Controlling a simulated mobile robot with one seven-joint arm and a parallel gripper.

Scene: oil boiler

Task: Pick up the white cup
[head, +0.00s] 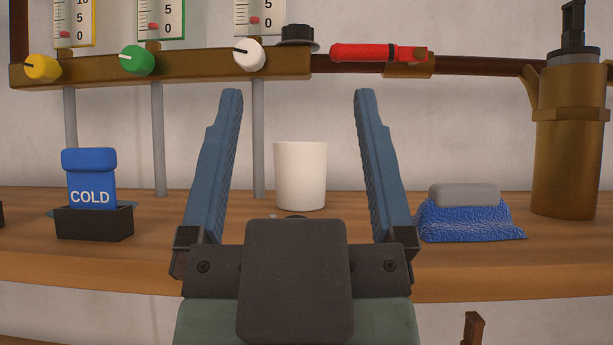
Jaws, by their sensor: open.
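The white cup (300,177) stands upright on the wooden shelf, near the middle of the head view. It is plain and slightly wider at the top. My gripper (298,95) is open, with its two blue fingers spread wide. In the picture the cup shows between the fingers, with a gap on each side. The cup looks to be beyond the gripper's body, and nothing is held. I cannot tell exactly how far the fingertips are from the cup in depth.
On the wooden shelf (500,268), a blue COLD block (90,178) in a black holder stands left. A grey bar on a blue cloth (470,220) and a brass cylinder (568,150) stand right. A brass rail with knobs (180,68) and a red-handled valve (375,52) run above. Grey vertical pipes stand behind.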

